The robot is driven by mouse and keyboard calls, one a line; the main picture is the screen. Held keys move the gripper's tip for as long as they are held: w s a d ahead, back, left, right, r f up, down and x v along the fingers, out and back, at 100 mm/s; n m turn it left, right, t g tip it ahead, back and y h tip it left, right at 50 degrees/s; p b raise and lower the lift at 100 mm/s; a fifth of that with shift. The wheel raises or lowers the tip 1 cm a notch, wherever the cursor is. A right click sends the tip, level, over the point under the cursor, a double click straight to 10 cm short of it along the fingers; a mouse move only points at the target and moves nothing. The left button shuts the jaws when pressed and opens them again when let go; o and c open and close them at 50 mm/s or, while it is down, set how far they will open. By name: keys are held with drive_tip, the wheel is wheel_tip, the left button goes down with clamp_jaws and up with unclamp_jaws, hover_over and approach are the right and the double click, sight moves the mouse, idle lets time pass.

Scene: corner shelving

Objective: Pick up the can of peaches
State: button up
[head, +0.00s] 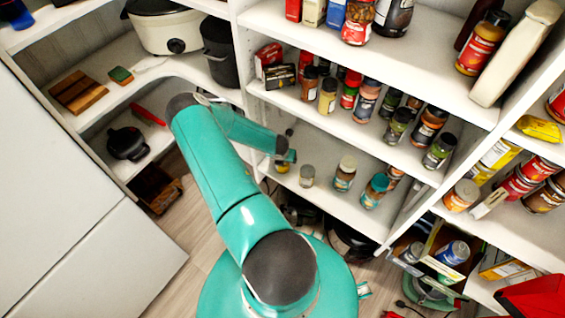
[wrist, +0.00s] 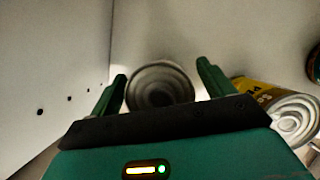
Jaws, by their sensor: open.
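In the wrist view, my gripper (wrist: 162,72) is open, with one green finger on each side of a can with a ringed metal end (wrist: 160,86). This can's label is hidden, so I cannot tell whether it holds peaches. Contact with the fingers is not clear. A yellow-labelled can (wrist: 262,97) lies tilted just right of the right finger; its label is not readable. In the head view, my gripper (head: 290,155) is at the left end of a lower shelf, partly hiding a small yellowish item (head: 282,167).
A white shelf wall (wrist: 60,70) stands close left of my gripper in the wrist view. In the head view, a pale-lidded jar (head: 307,176) and other jars (head: 345,174) stand to the right on the same shelf (head: 325,202). A shelf of spice jars (head: 366,102) is above.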

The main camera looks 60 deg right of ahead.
drive_tip(key=c, duration=1.4)
drive_tip(key=shift+r, duration=0.15)
